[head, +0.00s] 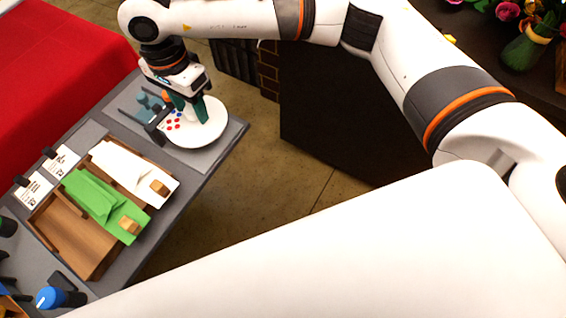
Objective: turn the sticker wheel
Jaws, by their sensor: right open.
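The sticker wheel (208,134) is a white round disc with red and blue dots on its left part. It lies on a grey mat at the far end of the table. My right gripper (187,112) comes down over the wheel, with its teal-green fingers apart and open. The fingers cover part of the disc. I cannot tell whether they touch it. My left gripper is not in view.
A wooden tray (60,235) with green and white wraps (103,207) stands nearer on the grey table. Small cards (62,160) lie to its left. A blue-capped item (48,298) is at lower left. A dark counter with flowers (507,12) is at right.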

